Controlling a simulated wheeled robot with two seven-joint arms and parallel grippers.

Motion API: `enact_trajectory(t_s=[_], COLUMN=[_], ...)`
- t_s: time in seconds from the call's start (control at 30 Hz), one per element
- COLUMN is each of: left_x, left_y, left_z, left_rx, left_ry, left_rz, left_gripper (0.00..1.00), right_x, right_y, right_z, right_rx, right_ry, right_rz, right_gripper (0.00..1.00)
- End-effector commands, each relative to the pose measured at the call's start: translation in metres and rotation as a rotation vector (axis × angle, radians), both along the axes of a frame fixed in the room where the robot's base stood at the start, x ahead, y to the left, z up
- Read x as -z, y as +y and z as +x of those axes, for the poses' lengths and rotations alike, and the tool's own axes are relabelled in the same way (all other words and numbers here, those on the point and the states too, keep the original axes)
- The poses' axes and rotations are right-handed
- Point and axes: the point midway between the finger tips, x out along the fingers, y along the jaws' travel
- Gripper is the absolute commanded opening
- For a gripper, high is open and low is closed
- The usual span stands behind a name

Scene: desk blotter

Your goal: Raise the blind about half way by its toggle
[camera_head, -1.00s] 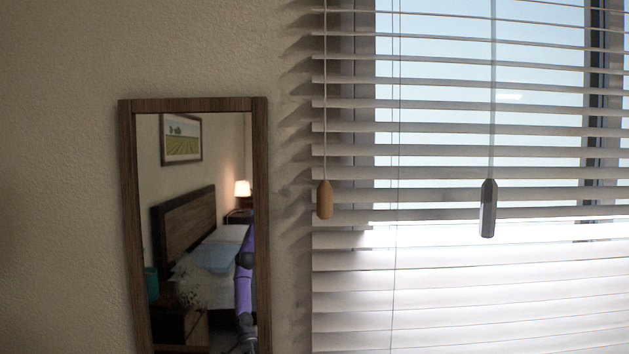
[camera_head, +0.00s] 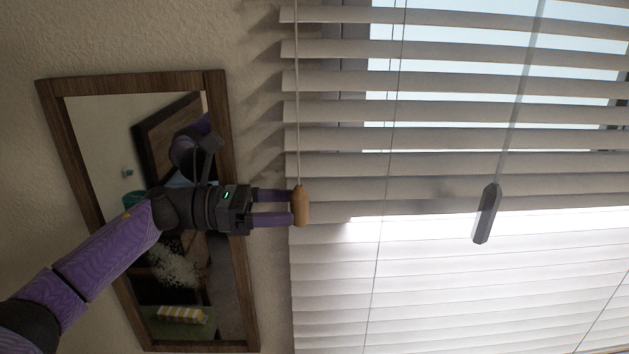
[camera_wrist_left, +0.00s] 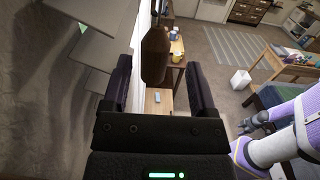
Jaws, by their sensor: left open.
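The white slatted blind (camera_head: 450,265) covers the window. A wooden toggle (camera_head: 300,206) hangs on a cord at the blind's left edge. In the left wrist view the wooden toggle (camera_wrist_left: 155,55) hangs upright in the gap between the open fingers of my left gripper (camera_wrist_left: 160,80), with room to either side.
A wood-framed mirror (camera_head: 219,125) hangs on the wall behind my left arm. It reflects a bed and my arm. Thin cords (camera_head: 383,230) run down the blind between the toggles. A small table (camera_wrist_left: 160,100) shows beyond the gripper in the wrist view.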

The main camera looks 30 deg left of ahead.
Motion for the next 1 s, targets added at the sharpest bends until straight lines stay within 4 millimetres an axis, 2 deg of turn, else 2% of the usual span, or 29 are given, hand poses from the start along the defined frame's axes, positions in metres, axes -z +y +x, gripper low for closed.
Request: enact_trajectory(t_s=[0.03,0.2,0.53,0.87,0.9,1.0], left_x=[-0.008,-0.004,0.001,0.001,0.001,0.001], left_y=[-0.010,-0.034,-0.040,-0.039,-0.039,-0.039], left_z=[0.006,0.021,0.025,0.025,0.025,0.025], left_rx=[0.002,-0.002,-0.003,-0.004,-0.004,-0.004], left_ry=[-0.001,0.000,0.003,0.004,0.004,0.004], left_rz=[-0.005,-0.005,-0.003,-0.003,-0.003,-0.003], left_gripper=[0.74,0.74,0.74,0.05,0.00,0.00], right_x=[-0.014,-0.027,-0.027,-0.027,-0.027,-0.027], right_y=[-0.001,-0.003,-0.003,-0.003,-0.003,-0.002], right_z=[-0.006,-0.006,0.001,0.001,0.001,0.001], right_rx=[-0.001,-0.003,-0.004,-0.004,-0.004,-0.004], right_ry=[0.011,0.011,-0.002,-0.002,-0.002,-0.003], right_rz=[-0.001,-0.006,-0.005,-0.004,-0.004,-0.003], right_gripper=[0.59,0.59,0.59,0.59,0.59,0.59])
